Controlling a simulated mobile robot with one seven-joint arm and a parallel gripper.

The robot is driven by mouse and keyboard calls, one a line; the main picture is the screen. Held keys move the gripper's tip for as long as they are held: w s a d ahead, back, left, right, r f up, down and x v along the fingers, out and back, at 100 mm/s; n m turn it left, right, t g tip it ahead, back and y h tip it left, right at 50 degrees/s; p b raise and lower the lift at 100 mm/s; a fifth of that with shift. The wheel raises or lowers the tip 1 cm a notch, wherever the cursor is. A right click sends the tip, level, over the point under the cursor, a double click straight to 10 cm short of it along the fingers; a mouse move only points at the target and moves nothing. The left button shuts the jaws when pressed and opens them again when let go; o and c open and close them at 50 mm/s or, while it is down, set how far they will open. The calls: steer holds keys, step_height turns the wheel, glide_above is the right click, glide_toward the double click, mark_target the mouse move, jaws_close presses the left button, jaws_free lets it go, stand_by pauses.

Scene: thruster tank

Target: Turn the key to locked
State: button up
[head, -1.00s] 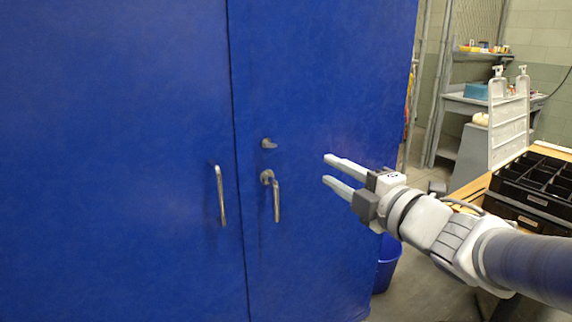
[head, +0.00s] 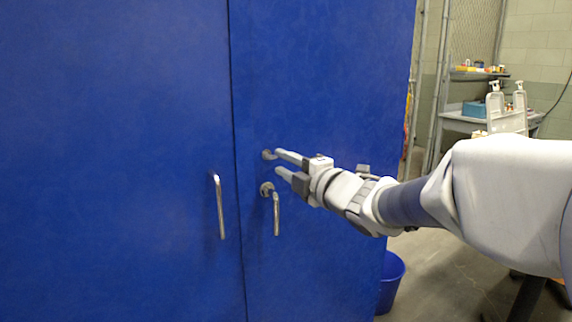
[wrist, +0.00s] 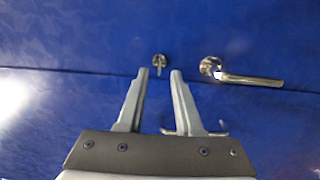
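The key (head: 268,154) is a small metal piece in a round lock on the right blue cabinet door, above the lever handle. In the wrist view the key (wrist: 159,61) shows just beyond the fingertips, near the gap between them. My gripper (head: 277,162) is open, with its two fingers pointing at the door close to the key. The wrist view also shows my gripper (wrist: 160,72) open and empty. The upper fingertip partly overlaps the key in the head view, and I cannot tell if they touch.
A lever handle (head: 275,210) hangs down below the key. A vertical bar handle (head: 219,205) is on the left door. A blue bin (head: 391,282) stands on the floor right of the cabinet. A shelf with a workbench (head: 470,120) is at the back right.

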mark_target(271, 157)
steer(key=shift+x, duration=1.5)
jaws_close()
stand_by(0.4)
